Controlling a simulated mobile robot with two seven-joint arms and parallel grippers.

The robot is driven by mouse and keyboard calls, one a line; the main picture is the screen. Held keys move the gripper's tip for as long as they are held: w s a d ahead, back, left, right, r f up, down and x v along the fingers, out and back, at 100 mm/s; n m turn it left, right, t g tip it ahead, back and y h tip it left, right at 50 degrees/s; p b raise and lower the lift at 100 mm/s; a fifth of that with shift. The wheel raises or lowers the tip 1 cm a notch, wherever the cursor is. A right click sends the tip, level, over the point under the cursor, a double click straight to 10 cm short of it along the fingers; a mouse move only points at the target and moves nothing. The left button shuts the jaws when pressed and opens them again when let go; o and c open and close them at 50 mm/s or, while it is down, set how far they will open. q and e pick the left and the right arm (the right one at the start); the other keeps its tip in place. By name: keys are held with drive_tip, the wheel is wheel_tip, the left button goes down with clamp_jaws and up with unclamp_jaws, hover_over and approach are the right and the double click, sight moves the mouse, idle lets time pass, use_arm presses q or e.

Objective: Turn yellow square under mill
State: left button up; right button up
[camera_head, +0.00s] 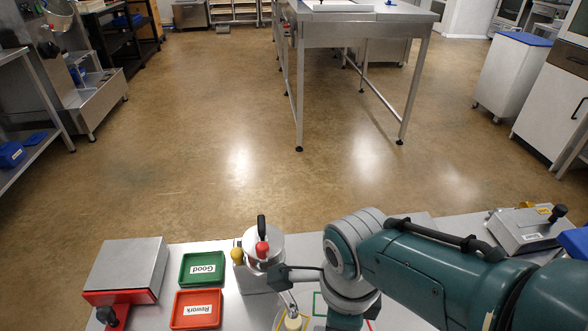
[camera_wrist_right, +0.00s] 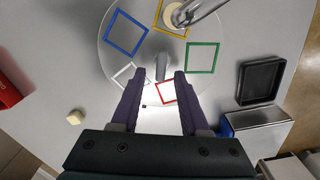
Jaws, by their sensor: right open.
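A pale round turntable (camera_wrist_right: 125,62) carries coloured square outlines in the right wrist view. The yellow square (camera_wrist_right: 158,26) is at its top edge, with a cream round piece and a metal arm (camera_wrist_right: 207,8) over it. Blue (camera_wrist_right: 125,34), green (camera_wrist_right: 202,58), red and white squares sit around the disc. A grey upright peg (camera_wrist_right: 162,66) stands near the middle. My right gripper (camera_wrist_right: 160,74) is open, its purple fingers either side of the peg's near end; contact is unclear. In the head view, a metal machine with red knob (camera_head: 262,249), perhaps the mill, stands beside it. My left gripper is not seen.
A green "Good" tray (camera_head: 203,268) and red "Rework" tray (camera_head: 196,308) lie left of the machine. A metal box (camera_head: 127,268) is further left. A black tray (camera_wrist_right: 262,80) and a small cream block (camera_wrist_right: 75,117) lie around the disc.

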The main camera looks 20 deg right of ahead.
wheel_tip(320, 180, up, 10)
drive_tip(key=p, duration=0.7)
